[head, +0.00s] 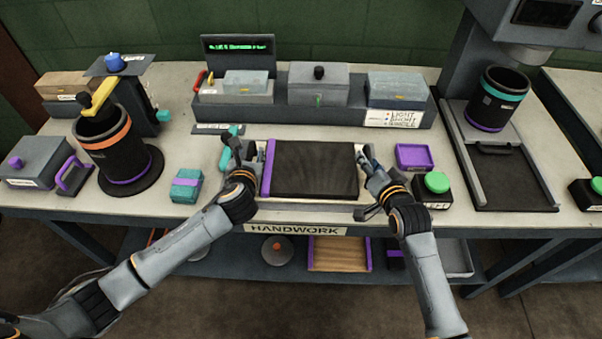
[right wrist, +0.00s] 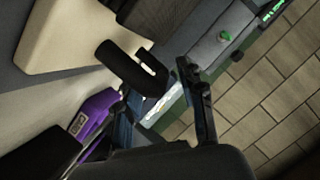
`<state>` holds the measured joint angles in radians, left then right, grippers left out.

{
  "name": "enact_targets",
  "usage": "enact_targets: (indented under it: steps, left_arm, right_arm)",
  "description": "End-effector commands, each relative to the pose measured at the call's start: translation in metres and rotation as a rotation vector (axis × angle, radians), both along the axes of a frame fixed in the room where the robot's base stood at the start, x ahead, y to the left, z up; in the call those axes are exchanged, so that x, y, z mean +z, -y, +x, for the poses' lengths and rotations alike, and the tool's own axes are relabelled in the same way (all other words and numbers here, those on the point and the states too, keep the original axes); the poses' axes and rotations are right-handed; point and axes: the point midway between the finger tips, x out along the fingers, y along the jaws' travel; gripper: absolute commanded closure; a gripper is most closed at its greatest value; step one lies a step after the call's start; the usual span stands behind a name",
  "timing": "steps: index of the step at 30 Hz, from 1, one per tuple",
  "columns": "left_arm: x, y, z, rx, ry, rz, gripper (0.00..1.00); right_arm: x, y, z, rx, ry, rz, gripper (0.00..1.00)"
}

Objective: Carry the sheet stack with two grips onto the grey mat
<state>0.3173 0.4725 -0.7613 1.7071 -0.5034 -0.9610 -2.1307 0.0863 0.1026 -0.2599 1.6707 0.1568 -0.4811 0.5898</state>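The sheet stack appears to be the flat, dark, rectangular block (head: 315,168) with a purple strip along its left side. It lies near the front edge of the workbench, on a pale base (head: 305,204). My left gripper (head: 236,150) is just left of the purple strip; whether its fingers are parted is unclear. My right gripper (head: 364,162) is at the stack's right side. Contact with the stack is not clear on either side. I cannot identify the grey mat with certainty.
A purple tray (head: 414,157) and a green button box (head: 436,184) stand close right of my right gripper. A teal block (head: 186,186) lies left of my left gripper. A raised shelf with boxes (head: 318,85) closes the back. A dark plate (head: 498,178) lies further right.

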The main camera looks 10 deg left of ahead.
Motion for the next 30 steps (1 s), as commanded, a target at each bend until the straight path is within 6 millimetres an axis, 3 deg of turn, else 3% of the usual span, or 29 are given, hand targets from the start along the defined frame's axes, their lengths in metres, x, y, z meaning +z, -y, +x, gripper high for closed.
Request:
enact_targets:
  steps: [11, 24, 30]
  left_arm:
    - [0.004, 0.003, -0.011, -0.003, 0.0, -0.001, 0.61]
    - [0.036, 0.013, -0.091, -0.003, 0.0, -0.001, 0.61]
    - [0.044, 0.016, -0.109, -0.001, 0.0, 0.0, 0.61]
  right_arm:
    - [0.0, -0.001, 0.0, 0.001, 0.0, 0.0, 0.61]
    - [0.0, -0.001, 0.0, 0.001, 0.0, 0.0, 0.61]
    - [0.0, -0.001, -0.001, 0.001, 0.0, 0.0, 0.61]
